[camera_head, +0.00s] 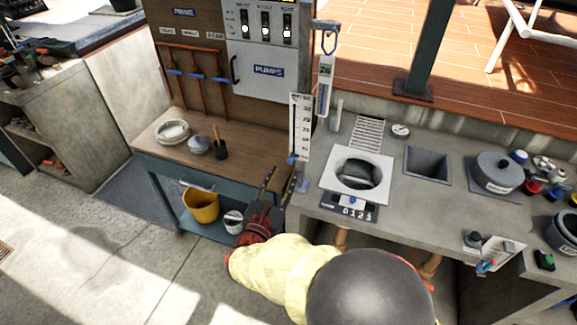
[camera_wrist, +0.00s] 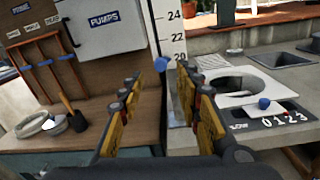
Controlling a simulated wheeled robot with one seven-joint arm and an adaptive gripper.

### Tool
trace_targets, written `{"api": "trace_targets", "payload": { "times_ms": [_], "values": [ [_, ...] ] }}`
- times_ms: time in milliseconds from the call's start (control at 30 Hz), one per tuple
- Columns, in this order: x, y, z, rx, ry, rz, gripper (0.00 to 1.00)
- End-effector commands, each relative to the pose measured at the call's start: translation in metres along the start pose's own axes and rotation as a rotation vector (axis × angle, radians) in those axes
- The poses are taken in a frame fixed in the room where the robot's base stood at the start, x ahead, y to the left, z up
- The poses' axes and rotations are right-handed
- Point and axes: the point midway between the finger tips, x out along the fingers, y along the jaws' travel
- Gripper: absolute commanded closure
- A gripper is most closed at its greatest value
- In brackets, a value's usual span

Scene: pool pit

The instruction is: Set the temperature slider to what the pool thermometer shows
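The temperature slider is a tall white scale board (camera_head: 300,125) with black marks. Its blue knob (camera_head: 292,158) sits low on the board's left edge. In the wrist view the knob (camera_wrist: 160,64) shows beside the scale (camera_wrist: 171,35), below the 24 and 22 marks. The pool thermometer (camera_head: 325,85) hangs from a hook right of the board; its reading is too small to make out. My gripper (camera_head: 281,177) is below the knob, fingers pointing up towards it. In the wrist view my gripper (camera_wrist: 159,76) is open, with the knob seen between its fingertips, apparently not gripped.
A grey PUMPS box (camera_head: 268,71) is left of the scale. A wooden bench (camera_head: 180,138) holds bowls and a brush. At right, the counter has a round skimmer opening (camera_head: 357,175), a flow slider panel (camera_head: 350,208) and a pot (camera_head: 497,172).

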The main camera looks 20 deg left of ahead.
Motion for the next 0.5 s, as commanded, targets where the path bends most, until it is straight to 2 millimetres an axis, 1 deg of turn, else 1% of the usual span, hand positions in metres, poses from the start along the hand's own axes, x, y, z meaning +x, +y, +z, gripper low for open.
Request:
{"api": "trace_targets", "payload": {
  "times_ms": [33,100,233,400,500],
  "values": [
    [0.009,-0.002,-0.001,0.001,-0.001,-0.004,0.66],
    [0.021,-0.002,-0.002,0.0,0.0,-0.004,0.66],
    [0.04,-0.002,-0.002,0.0,0.001,-0.004,0.66],
    [0.055,-0.002,-0.002,0.001,0.001,-0.003,0.66],
    [0.059,-0.001,-0.001,0.001,0.002,-0.002,0.66]
  ]
}}
